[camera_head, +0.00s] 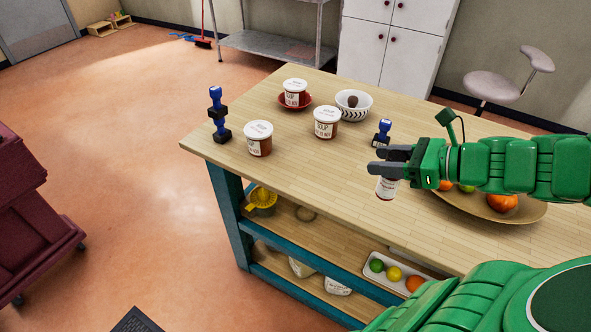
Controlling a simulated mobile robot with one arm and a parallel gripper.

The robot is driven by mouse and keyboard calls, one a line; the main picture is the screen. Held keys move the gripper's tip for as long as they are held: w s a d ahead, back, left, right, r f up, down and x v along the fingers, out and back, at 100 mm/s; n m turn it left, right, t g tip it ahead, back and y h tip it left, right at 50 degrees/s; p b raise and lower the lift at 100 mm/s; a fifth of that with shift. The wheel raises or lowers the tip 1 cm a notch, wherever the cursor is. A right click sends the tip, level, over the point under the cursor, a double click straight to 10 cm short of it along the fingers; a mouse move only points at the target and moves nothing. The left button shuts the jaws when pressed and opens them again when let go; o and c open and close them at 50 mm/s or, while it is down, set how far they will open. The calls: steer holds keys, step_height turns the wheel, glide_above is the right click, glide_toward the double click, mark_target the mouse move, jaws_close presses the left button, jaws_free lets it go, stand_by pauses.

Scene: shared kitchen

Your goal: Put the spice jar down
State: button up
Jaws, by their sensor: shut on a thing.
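A small spice jar (386,188) with a white and red label hangs below the fingers of my gripper (391,160). My gripper is shut on it. The jar's top is hidden by the fingers. It is over the wooden tabletop (290,170); I cannot tell whether its base touches the wood. The gripper comes in from the right, in front of a blue and black object (382,132).
Labelled tubs (258,140) (326,124) stand on the table; another tub (295,92) is on a red saucer. A patterned bowl (354,104) is behind. A fruit platter (470,204) lies under my arm. A blue-black stack (218,116) stands at the left corner. The tabletop's front left is clear.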

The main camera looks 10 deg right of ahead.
steer(key=w+a+n+g+y, duration=0.3)
steer(key=w+a+n+g, duration=0.1)
steer(key=w+a, duration=0.85)
steer(key=shift+w+a+f, duration=0.25)
steer(key=shift+w+f, duration=1.7)
steer(key=shift+f, duration=0.2)
steer(key=shift+w+a+f, duration=0.3)
steer(key=shift+w+f, duration=1.7)
steer(key=shift+f, duration=0.15)
steer(key=shift+w+a+f, duration=0.25)
steer(key=shift+w+f, duration=1.7)
steer(key=shift+f, duration=0.2)
steer(key=o, duration=1.1)
steer(key=shift+f, duration=0.1)
steer(key=shift+o, duration=0.2)
